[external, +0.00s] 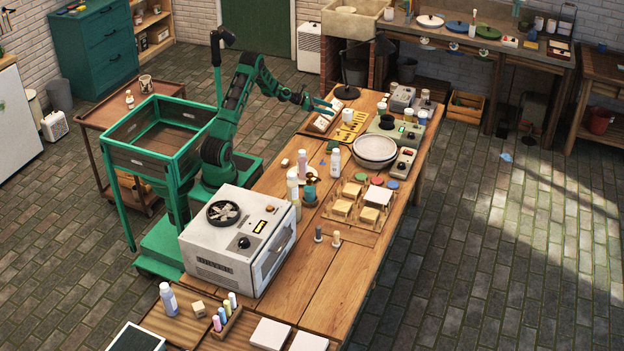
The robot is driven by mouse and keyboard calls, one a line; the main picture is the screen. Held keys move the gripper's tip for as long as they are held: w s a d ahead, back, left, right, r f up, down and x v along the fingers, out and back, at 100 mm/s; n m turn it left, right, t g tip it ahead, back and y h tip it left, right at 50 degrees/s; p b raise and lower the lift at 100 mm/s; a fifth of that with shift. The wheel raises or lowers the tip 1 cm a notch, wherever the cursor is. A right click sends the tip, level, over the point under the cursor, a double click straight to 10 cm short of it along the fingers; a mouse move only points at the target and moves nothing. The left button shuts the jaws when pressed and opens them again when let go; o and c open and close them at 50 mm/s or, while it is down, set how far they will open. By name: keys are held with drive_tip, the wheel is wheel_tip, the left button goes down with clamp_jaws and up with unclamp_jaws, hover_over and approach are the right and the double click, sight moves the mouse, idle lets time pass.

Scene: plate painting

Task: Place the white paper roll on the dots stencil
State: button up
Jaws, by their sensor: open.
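A small white cylinder, which looks like the paper roll (347,115), stands at the far left part of the long wooden table, among yellow stencil sheets (345,135). The sheets are too small for me to tell which one has the dots. The roll seems to stand on or against one of them; I cannot tell which. My gripper (328,107) is open and empty, a little to the left of the roll and apart from it, over the table's left edge. Its fingers point right, toward the roll.
A white box with several small items (322,121) lies just below my gripper. To the right of the stencils stand a grey-green device (385,128) and stacked white bowls (374,150). A black desk lamp (347,91) stands behind. A white dryer (235,240) fills the near table.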

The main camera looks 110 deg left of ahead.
drive_tip(key=shift+v, duration=1.2)
